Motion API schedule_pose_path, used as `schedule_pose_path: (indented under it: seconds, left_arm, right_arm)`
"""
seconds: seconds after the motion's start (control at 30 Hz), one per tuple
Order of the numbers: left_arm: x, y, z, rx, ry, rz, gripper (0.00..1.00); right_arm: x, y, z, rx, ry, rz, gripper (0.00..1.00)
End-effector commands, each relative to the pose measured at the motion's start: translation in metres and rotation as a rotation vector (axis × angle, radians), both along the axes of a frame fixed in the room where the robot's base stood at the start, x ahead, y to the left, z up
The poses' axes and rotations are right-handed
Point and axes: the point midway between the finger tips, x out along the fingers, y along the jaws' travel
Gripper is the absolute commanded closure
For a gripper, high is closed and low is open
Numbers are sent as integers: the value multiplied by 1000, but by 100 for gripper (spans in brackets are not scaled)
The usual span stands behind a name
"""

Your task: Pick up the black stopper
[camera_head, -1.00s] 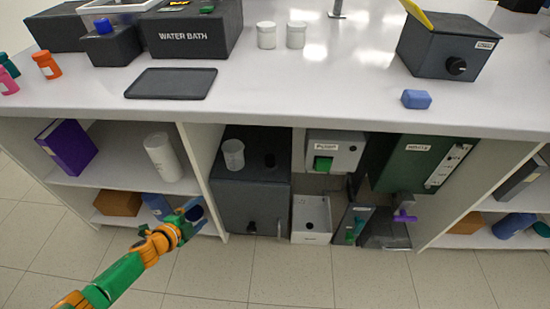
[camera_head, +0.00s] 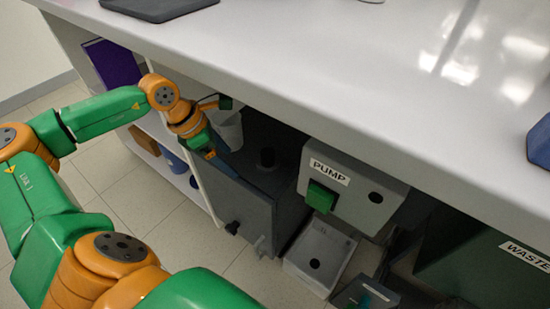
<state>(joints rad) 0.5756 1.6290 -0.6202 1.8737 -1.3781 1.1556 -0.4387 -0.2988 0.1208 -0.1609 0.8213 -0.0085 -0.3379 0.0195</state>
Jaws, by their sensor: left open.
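A short black cylinder (camera_head: 266,157), which looks like the black stopper, stands upright on top of the dark box (camera_head: 255,205) under the bench. A small round black spot (camera_head: 315,264) also shows in the white tray (camera_head: 330,246); I cannot tell whether it is a hole or an object. My left gripper (camera_head: 224,164) is open and points down at the left of the dark box's top, to the left of the black cylinder and apart from it. Its fingertips are partly lost against the dark box. My right gripper is not in view.
A translucent beaker (camera_head: 229,131) stands close behind my left gripper. The bench edge (camera_head: 260,85) overhangs close above. The grey pump (camera_head: 345,190) with a green block is right of the cylinder, and a dark green waste unit (camera_head: 480,262) is farther right.

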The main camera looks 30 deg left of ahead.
Motion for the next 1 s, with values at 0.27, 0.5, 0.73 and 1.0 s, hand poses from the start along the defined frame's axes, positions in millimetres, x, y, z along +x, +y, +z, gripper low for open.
schedule_pose_path:
  seconds: [0.27, 0.5, 0.73, 1.0]
  left_arm:
    - [34, -27, 2, -9, -2, 1, 19]
    - [55, -44, 2, -9, -3, 1, 19]
    - [77, -61, -25, -4, 2, 3, 19]
    - [79, -62, -28, -4, 1, 4, 21]
  right_arm:
    - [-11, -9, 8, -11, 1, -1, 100]
    - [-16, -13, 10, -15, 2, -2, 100]
    - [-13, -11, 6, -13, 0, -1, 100]
    - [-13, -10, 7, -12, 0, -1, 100]
